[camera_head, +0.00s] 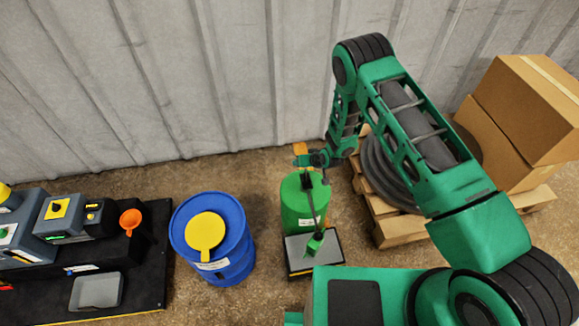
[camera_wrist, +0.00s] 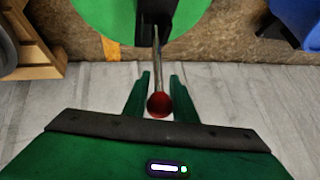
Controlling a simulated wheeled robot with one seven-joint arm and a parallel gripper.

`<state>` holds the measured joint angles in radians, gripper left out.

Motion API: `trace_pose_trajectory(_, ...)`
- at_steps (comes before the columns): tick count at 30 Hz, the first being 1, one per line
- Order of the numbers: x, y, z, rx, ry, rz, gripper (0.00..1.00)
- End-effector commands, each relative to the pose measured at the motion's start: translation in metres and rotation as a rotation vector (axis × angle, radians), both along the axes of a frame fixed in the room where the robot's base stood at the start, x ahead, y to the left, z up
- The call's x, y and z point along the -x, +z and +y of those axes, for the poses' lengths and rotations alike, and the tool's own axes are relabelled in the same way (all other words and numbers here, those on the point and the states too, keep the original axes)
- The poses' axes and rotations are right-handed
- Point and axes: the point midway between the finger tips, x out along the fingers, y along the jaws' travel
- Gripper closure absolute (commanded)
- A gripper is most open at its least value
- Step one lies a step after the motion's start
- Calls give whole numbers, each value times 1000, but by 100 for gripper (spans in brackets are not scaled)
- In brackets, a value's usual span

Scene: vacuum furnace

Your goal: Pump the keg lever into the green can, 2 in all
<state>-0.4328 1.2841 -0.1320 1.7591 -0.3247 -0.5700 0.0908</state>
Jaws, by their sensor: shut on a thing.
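The green keg (camera_head: 296,208) stands upright on the floor near the wall, with a black pump mount (camera_head: 306,181) on top. In the wrist view, its round green top (camera_wrist: 95,14) is at the upper edge. The pump lever (camera_wrist: 156,50) is a thin grey rod with a red ball end (camera_wrist: 159,104). My gripper (camera_wrist: 160,78) is shut on the lever, one finger on each side of the rod near the ball. A small green can (camera_head: 314,244) stands on a grey plate (camera_head: 300,262) in front of the keg. A thin dark spout reaches toward the can; its contents are not visible.
A blue drum (camera_head: 234,263) with a yellow lid piece (camera_head: 205,231) stands left of the keg. A black bench (camera_head: 150,285) holds machines, an orange funnel (camera_head: 131,219) and a grey tray (camera_head: 96,291). A pallet (camera_head: 400,230) with cardboard boxes (camera_head: 525,105) is right.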

Motion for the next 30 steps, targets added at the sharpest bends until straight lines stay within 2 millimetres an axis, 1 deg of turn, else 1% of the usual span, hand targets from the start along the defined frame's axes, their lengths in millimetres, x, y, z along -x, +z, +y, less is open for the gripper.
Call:
trace_pose_trajectory(1, -4, -2, -7, 4, -8, -4, 100)
trace_pose_trajectory(7, -7, -6, -17, 6, -19, -2, 100)
trace_pose_trajectory(22, -6, -9, -21, 10, -22, 3, 100)
trace_pose_trajectory(23, -6, -9, -22, 9, -22, 3, 71)
trace_pose_trajectory(24, -6, -9, -21, 8, -22, 3, 61)
trace_pose_trajectory(25, -6, -9, -21, 8, -22, 2, 57)
trace_pose_trajectory(30, -7, -7, -19, 5, -21, 0, 57)
